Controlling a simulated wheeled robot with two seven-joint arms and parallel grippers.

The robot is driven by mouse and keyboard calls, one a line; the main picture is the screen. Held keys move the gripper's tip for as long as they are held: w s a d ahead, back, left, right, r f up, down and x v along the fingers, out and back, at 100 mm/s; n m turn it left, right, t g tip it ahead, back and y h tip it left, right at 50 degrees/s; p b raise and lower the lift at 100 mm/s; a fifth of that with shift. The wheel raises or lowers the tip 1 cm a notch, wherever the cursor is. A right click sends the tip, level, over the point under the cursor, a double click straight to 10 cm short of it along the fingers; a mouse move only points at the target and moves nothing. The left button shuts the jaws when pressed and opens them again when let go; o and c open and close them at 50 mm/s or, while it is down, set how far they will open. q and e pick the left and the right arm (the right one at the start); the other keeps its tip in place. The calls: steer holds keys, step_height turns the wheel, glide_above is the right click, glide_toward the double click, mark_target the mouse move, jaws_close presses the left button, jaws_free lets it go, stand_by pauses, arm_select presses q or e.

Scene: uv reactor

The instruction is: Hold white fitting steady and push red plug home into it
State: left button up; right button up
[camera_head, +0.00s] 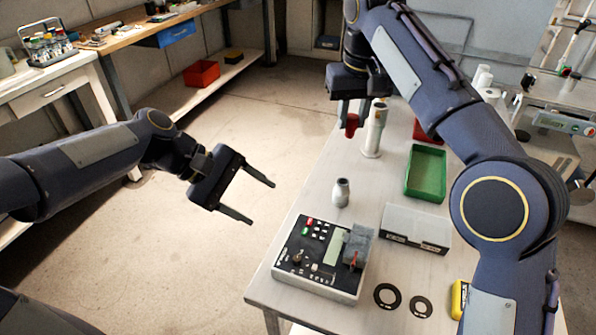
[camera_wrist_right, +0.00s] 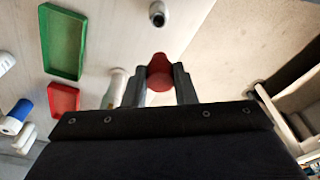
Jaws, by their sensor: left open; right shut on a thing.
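The white fitting (camera_head: 373,135) stands upright on the bench, tall and pale with a dark opening at its top. In the right wrist view part of it (camera_wrist_right: 114,90) shows left of the fingers. My right gripper (camera_head: 352,115) is shut on the red plug (camera_head: 351,126). The plug also shows between the fingertips in the right wrist view (camera_wrist_right: 160,80). In the head view the plug is just left of the fitting, near its upper part; whether they touch I cannot tell. My left gripper (camera_head: 262,204) is open and empty, left of the bench and apart from the fitting.
A small grey-white fitting (camera_head: 342,192) stands nearer on the bench. A red bin (camera_wrist_right: 62,101) is beyond the tray.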

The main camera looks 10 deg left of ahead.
arm_select(q)
steer(key=w+d+f+n+g+h, duration=0.1)
steer(key=w+d+n, duration=0.1)
steer(key=w, duration=0.3)
steer(key=w+d+f+n+g+h, duration=0.1)
steer(key=w+f+n, duration=0.1)
steer(key=w, duration=0.2)
steer(key=n+h, duration=0.2)
steer(key=n, duration=0.1)
glide_toward(343, 193)
steer(key=shift+g+h, duration=0.3)
steer(key=d+f, duration=0.2)
steer(key=d, duration=0.1)
steer(key=d+f, duration=0.2)
steer(key=d, duration=0.1)
steer(key=w+d+f, duration=0.1)
steer(key=d+f, duration=0.1)
steer(key=d, duration=0.1)
steer(key=shift+w, duration=0.15)
steer(key=c, duration=1.1)
arm_select(e)
steer(key=shift+m, duration=0.3)
steer(key=shift+f, duration=2.85)
